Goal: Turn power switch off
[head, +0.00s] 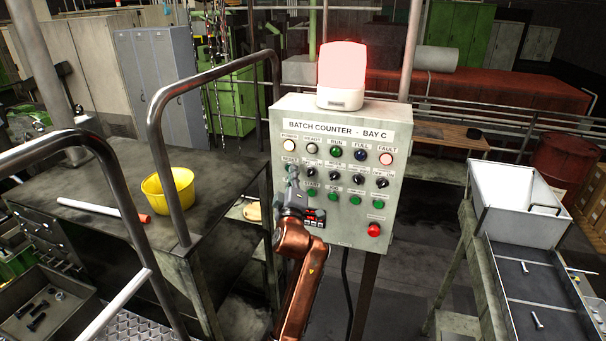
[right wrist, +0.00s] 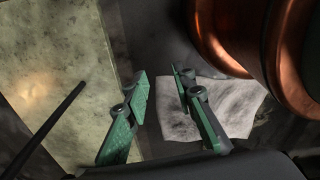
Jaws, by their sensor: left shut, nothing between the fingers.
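The grey control box (head: 345,225), titled "BATCH COUNTER - BAY C", stands upright in the middle of the head view. My left gripper (head: 291,172) is shut and empty at the box's left edge, in front of the panel. It hides part of the left column; whether it touches the panel I cannot tell. Black rotary knobs (head: 335,177) sit in a row below the lamps. The POWER lamp (head: 289,145) at upper left glows pale. A dark part with red marks (head: 316,216) is partly hidden by my left arm. My right gripper (right wrist: 162,75) is open and empty.
A lit red beacon (head: 342,68) tops the box. Green buttons (head: 355,200) and a red button (head: 374,230) are on its front. Metal railings (head: 157,120) and a bench with a yellow bucket (head: 168,191) are left. A white hopper (head: 515,203) is right.

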